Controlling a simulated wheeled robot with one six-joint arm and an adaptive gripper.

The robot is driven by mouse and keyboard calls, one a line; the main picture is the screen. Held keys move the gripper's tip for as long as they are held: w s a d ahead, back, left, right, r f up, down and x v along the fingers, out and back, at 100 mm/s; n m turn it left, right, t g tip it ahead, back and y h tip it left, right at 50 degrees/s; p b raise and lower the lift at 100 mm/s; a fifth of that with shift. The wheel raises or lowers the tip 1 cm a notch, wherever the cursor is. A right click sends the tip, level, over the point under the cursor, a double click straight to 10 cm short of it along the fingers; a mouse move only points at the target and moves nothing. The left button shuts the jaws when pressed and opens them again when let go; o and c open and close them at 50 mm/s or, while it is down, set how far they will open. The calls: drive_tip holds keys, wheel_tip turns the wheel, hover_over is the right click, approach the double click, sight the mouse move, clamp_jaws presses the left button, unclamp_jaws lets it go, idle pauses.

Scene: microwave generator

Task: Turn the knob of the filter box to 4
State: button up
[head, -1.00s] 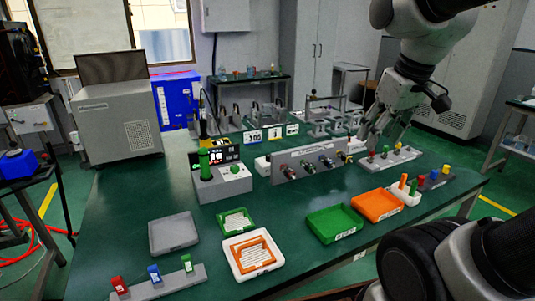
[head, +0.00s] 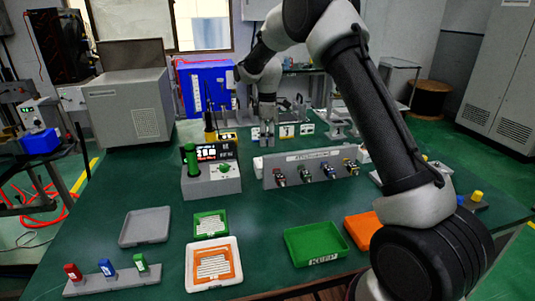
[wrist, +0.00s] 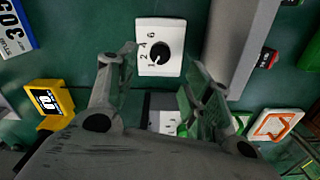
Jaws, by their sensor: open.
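The white box with a black knob (wrist: 158,58) shows in the wrist view, its white face (wrist: 150,28) marked with 2, 4, 6 and a lower mark. A small white line on the knob points to the lower left, near the low marks; the exact number is too small to tell. My gripper (wrist: 165,72) is open, with one finger on each side of the box and nothing between them. In the head view my gripper (head: 263,136) hangs above the table, behind the left end of the grey panel. The white box (head: 257,163) is partly hidden there.
The long grey panel (head: 315,167) with several valves stands close to the right of the box. A grey unit with a green cylinder (head: 211,178) stands to the left. A yellow meter (wrist: 50,103) and number cards are nearby. Trays (head: 316,243) lie in front.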

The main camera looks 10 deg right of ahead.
wheel_tip(320, 180, down, 8)
drive_tip(key=shift+r, duration=0.1)
idle(0.4)
drive_tip(key=c, duration=1)
